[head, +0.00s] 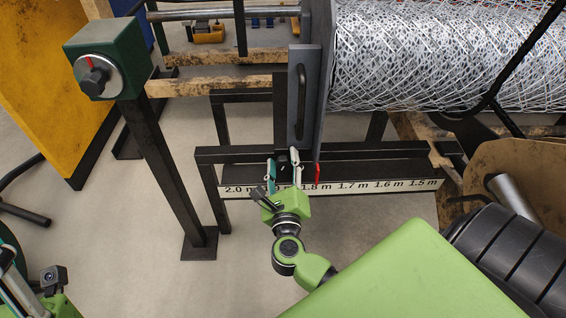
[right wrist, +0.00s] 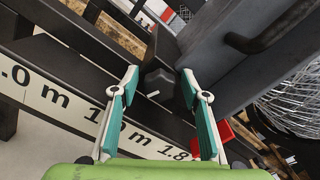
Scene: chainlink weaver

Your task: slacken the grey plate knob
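The grey plate (head: 309,112) stands upright at the end of the wire mesh roll and carries a dark bar handle. Its dark knob (right wrist: 157,84), with a white mark, sits low by the plate above the scale rail. My right gripper (head: 283,164) is open at the plate's foot. In the right wrist view its two teal fingers (right wrist: 159,77) stand on either side of the knob, with gaps showing. I cannot tell how deep the knob lies between them. My left gripper shows only in part at the lower left edge; its fingertips are not clear.
The scale rail (head: 345,186) runs below the plate, with a red pointer (head: 317,174) close right of my right gripper. The mesh roll (head: 440,55) fills the upper right. A green box with a dial (head: 97,77) stands on a post at left. Bare floor lies in front.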

